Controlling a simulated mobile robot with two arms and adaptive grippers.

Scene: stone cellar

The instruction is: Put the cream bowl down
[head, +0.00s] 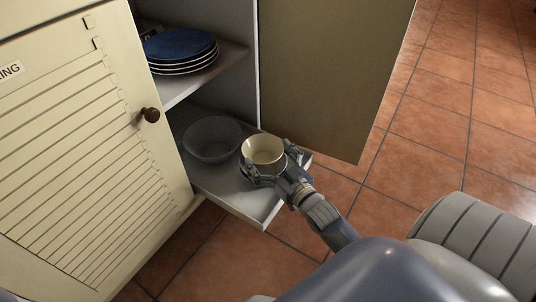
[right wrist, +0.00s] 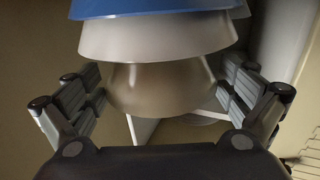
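The cream bowl (head: 264,150) is upright at the front right corner of the lower cabinet shelf. My right gripper (head: 272,167) reaches it from the lower right, with a finger on either side. In the right wrist view the bowl's shaded tan side (right wrist: 160,88) fills the gap between the fingers of the gripper (right wrist: 162,90). The fingers appear to touch its sides. The bowl's underside is hidden in the head view, so I cannot tell whether it rests on anything. My left gripper is not in view.
A grey bowl (head: 213,139) stands left of the cream bowl on the lower shelf (head: 232,196). Blue-topped plates (head: 180,46) are stacked on the upper shelf. A louvred door (head: 80,160) and a plain panel (head: 335,70) flank the opening. White and blue surfaces adjoin the bowl in the wrist view.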

